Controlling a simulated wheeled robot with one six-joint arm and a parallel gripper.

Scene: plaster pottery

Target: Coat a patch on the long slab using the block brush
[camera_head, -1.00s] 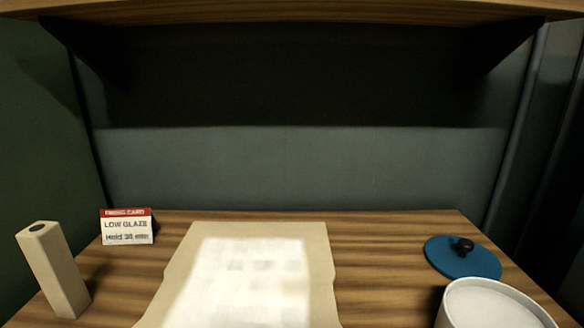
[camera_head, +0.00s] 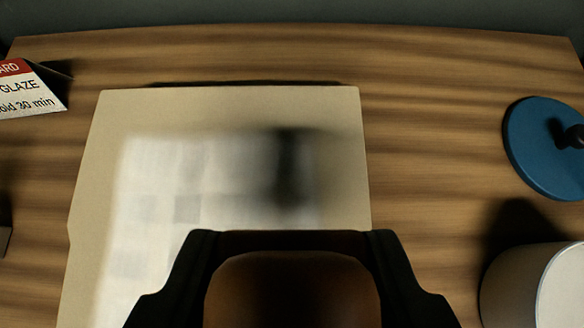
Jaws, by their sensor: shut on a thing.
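The long slab (camera_head: 230,112) is a flat beige plate on the wooden table, left of centre. A bright whitish area with faint grey squares (camera_head: 160,215) covers much of it, and a blurred dark shadow lies on its right part. My gripper (camera_head: 292,238) is at the bottom centre, over the slab's lower right part. It is shut on a rounded brown wooden piece, which I take to be the block brush (camera_head: 292,290). The bristles are hidden, so I cannot tell whether they touch the slab.
A white round pot (camera_head: 520,290) stands at the lower right, cut off by the frame. A blue lid with a black knob (camera_head: 537,160) lies behind it. A red and white card (camera_head: 30,90) stands at the upper left. The table's back strip (camera_head: 430,60) is clear.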

